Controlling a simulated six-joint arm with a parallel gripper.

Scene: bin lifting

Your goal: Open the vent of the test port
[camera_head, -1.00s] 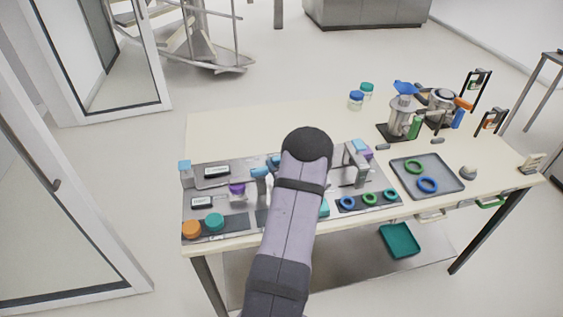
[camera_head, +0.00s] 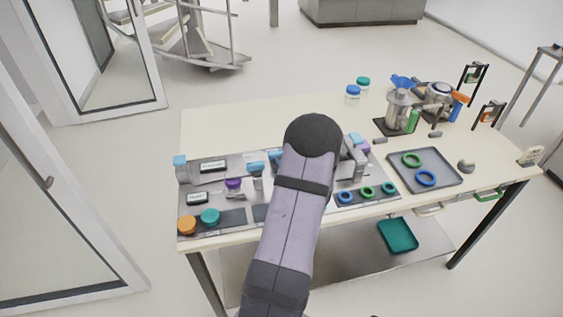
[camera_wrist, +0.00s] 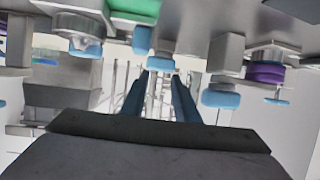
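The grey test station (camera_head: 225,190) lies along the table's front left, with small displays, blue-topped fittings and a purple fitting (camera_head: 233,183). Which fitting is the test port or its vent I cannot tell. In the wrist view, blue fittings (camera_wrist: 221,97) and a purple ring (camera_wrist: 265,72) hang from the top edge, so this view looks inverted. My gripper (camera_wrist: 159,78) shows there as two dark blue fingers, apart, with a gap between them and nothing visibly held. In the head view my arm hides the gripper and the middle of the station.
Orange (camera_head: 187,225) and teal (camera_head: 210,216) lids lie at the station's front left. A grey tray (camera_head: 437,181) with green and blue rings lies to the right. Metal vessels (camera_head: 399,110) stand behind it. The table's back left is clear.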

